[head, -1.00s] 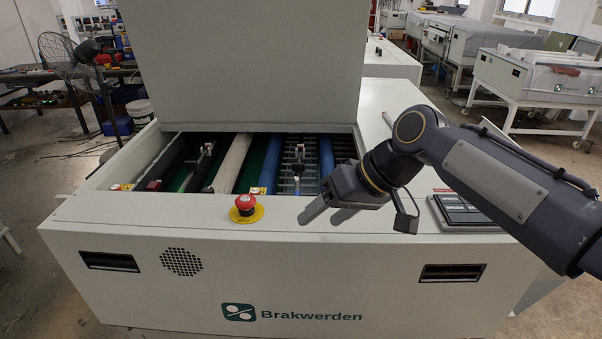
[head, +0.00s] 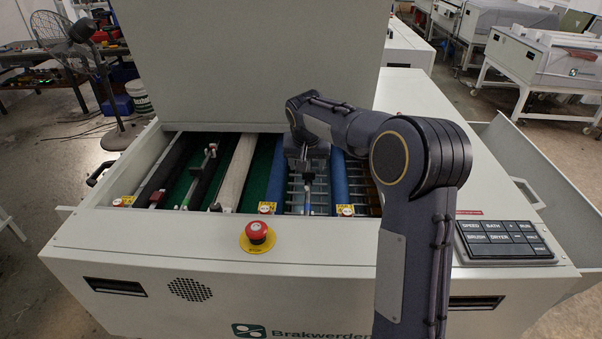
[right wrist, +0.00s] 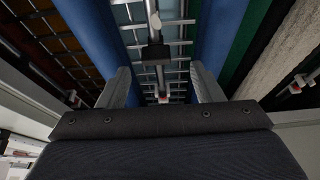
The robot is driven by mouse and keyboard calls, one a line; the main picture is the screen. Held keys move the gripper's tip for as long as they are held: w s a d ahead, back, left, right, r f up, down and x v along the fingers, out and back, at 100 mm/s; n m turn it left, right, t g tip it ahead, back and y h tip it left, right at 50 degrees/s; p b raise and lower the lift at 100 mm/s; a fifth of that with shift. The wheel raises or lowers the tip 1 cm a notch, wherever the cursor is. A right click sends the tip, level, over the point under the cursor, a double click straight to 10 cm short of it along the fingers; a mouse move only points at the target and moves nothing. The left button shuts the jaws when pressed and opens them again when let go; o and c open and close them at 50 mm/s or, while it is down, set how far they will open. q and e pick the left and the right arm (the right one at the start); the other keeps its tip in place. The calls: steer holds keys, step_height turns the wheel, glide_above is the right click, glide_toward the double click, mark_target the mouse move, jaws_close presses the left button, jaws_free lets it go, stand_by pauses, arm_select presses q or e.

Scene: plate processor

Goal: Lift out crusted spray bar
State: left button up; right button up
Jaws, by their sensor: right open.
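A thin metal spray bar with a black grip block (right wrist: 155,53) lies over a wire grid between two blue rollers in the open machine. A pale spot (right wrist: 155,20) shows on it; I cannot tell if this is crust. In the head view this bar (head: 307,200) is partly hidden by my right arm. My right gripper (right wrist: 163,80) is open and points down over it. Its fingers stand apart on either side of the bar's line, and contact is not clear. A similar bar with a black block (head: 211,152) lies farther left. My left gripper is not in view.
The blue rollers (head: 273,185) and a pale roller (head: 236,170) run alongside. The raised lid (head: 245,60) stands behind the opening. A red stop button (head: 257,232) and a keypad (head: 505,240) are on the front deck. A side panel (head: 545,180) stands out at the right.

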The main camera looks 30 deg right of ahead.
mark_target(309, 172)
steer(key=shift+s+d+f, duration=0.1)
steer(key=shift+d+f, duration=0.05)
steer(key=shift+f, duration=0.25)
steer(key=shift+d+f, duration=0.1)
steer(key=shift+f, duration=0.25)
steer(key=p+x, duration=0.1)
steer(key=x, duration=0.3)
steer(key=shift+w+d+r+p, duration=0.1)
steer(key=shift+w+p, duration=0.1)
steer(key=shift+p, duration=0.2)
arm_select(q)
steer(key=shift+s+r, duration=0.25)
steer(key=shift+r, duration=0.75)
arm_select(e)
steer(key=shift+w+d+f, duration=0.1)
steer(key=shift+f, duration=0.3)
steer(key=c, duration=1.1)
